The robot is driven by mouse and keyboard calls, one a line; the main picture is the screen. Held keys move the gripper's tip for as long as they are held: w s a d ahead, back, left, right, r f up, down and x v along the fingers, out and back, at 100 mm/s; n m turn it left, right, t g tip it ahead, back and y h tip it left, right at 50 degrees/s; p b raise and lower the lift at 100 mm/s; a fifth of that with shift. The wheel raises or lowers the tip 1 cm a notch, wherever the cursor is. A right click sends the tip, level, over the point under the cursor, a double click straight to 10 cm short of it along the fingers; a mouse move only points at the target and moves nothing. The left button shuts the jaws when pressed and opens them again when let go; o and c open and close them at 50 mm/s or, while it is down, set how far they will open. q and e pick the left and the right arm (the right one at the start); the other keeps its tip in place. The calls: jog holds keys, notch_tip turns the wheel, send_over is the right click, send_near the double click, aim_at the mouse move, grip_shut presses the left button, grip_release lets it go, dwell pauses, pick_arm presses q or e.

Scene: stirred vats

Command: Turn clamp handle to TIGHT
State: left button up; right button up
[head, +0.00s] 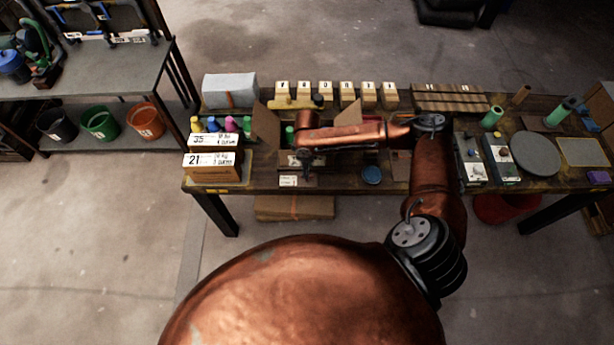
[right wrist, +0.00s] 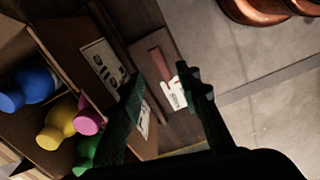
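The clamp handle appears to be a short reddish bar (right wrist: 160,63) on a dark wooden plate in the right wrist view. A white label card (right wrist: 174,95) lies beside its end; the label's text is too small to read. In the head view a white card (head: 288,181) shows at the table's front edge, and the handle cannot be made out under my arm. My right gripper (right wrist: 159,76) is open, its dark fingers on either side of the bar in the picture; contact cannot be told. It also shows in the head view (head: 306,174). My left gripper is not in view.
Cardboard boxes (head: 213,174) with several coloured bottles stand left of my right gripper. Open flaps (head: 266,125) rise behind it. A blue disc (head: 372,175) lies to the right. Grey control boxes (head: 501,160) and a round grey plate (head: 535,153) stand farther right.

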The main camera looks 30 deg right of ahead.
notch_tip(320, 180, down, 7)
jog(key=shift+a+r, duration=0.1)
jog(key=shift+c, duration=0.3)
grip_shut()
dwell(0.4)
